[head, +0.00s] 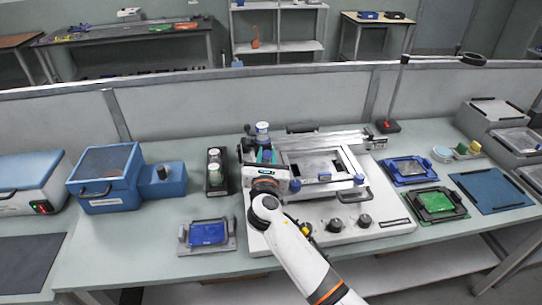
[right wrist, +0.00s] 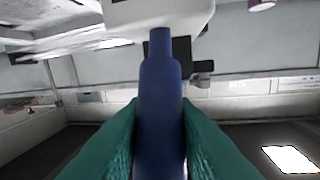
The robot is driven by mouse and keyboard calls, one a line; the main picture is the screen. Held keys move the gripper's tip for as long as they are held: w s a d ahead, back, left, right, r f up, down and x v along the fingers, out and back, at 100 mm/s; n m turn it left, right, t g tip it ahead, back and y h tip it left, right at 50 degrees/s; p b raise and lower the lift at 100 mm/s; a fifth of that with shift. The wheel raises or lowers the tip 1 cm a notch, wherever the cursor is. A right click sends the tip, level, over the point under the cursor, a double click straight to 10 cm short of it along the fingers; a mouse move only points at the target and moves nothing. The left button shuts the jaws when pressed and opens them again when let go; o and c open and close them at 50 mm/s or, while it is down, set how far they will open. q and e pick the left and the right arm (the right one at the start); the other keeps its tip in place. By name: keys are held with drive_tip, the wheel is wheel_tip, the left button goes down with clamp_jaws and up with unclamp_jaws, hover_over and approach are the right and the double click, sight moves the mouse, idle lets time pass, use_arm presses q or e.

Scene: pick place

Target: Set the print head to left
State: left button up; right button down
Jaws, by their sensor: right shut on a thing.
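The printer (head: 385,238) is a white machine on the bench, with a framed stencil area in its middle and a rail along its back. The print head (head: 262,128) stands at the left end of the machine, its upper part showing above my right gripper. My right gripper (head: 265,156) reaches it from the front, its wrist hiding the lower part of the head. In the right wrist view the teal fingers are closed on both sides of a dark blue handle (right wrist: 160,95) that runs up to a white body (right wrist: 155,12). My left gripper is not in view.
A dark holder with two jars (head: 215,170) and a blue box (head: 105,180) stand left of the printer. A blue board in a grey fixture (head: 207,234) lies front left. Blue and green boards (head: 437,204) lie right, beside a blue mat (head: 492,190). A lamp post (head: 397,90) stands behind.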

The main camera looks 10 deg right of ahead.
drive_tip(key=c, duration=1.2)
unclamp_jaws()
drive_tip(key=shift+a, duration=0.35)
drive_tip(key=shift+s+f, duration=0.1)
drive_tip(key=shift+s, duration=0.45)
drive_tip(key=s+a+b, duration=0.1)
drive_tip(key=s, duration=1)
drive_tip(key=shift+a, duration=0.25)
